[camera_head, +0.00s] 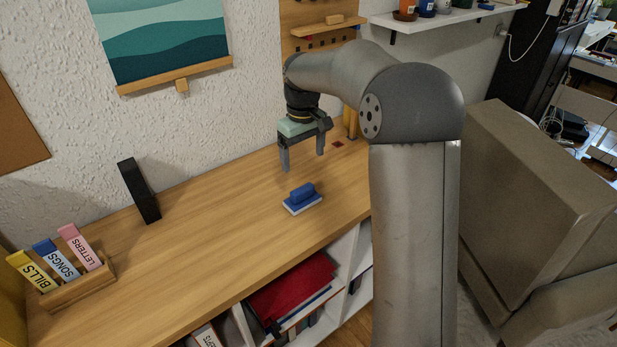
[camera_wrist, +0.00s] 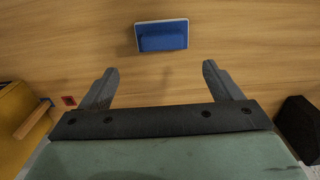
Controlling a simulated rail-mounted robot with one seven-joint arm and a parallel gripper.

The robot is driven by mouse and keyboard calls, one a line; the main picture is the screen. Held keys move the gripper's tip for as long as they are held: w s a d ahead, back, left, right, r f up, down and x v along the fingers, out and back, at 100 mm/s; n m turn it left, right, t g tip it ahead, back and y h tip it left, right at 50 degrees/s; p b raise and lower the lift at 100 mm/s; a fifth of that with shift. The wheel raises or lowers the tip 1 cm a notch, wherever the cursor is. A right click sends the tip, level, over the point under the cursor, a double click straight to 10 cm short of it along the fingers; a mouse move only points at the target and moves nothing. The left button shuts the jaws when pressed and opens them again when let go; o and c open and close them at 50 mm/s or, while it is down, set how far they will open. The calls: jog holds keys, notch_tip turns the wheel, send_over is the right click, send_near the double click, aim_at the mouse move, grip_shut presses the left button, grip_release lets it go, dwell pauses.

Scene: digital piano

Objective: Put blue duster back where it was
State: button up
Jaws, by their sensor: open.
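The blue duster (camera_head: 303,194) has a blue grip on a blue block with a pale base. It lies flat on the wooden top, towards its front edge. It also shows in the wrist view (camera_wrist: 162,36), ahead of the fingertips and apart from them. My gripper (camera_head: 303,162) is open and empty above the wooden top, behind the duster and slightly left of it. Its two fingers also show in the wrist view (camera_wrist: 159,72), pointing towards the duster with bare wood between them. A small dark red patch (camera_head: 338,143) marks the wood near the wall, right of my gripper.
A black upright block (camera_head: 139,192) stands by the wall. A wooden holder (camera_head: 80,285) with labelled yellow, blue and pink files stands at the left end. The wooden top (camera_head: 200,240) is clear between them and the duster. Shelves with folders (camera_head: 292,285) lie below the front edge.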

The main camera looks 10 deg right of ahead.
jog(key=s+f+m, duration=0.2)
jog(key=s, duration=1.4)
jog(key=s+f+m, duration=0.1)
jog(key=s+m, duration=0.1)
jog(key=s, duration=1.5)
jog(key=shift+s+a+f+m, duration=0.2)
jog(key=shift+a+f+m, duration=0.1)
jog(key=shift+a+f, duration=0.1)
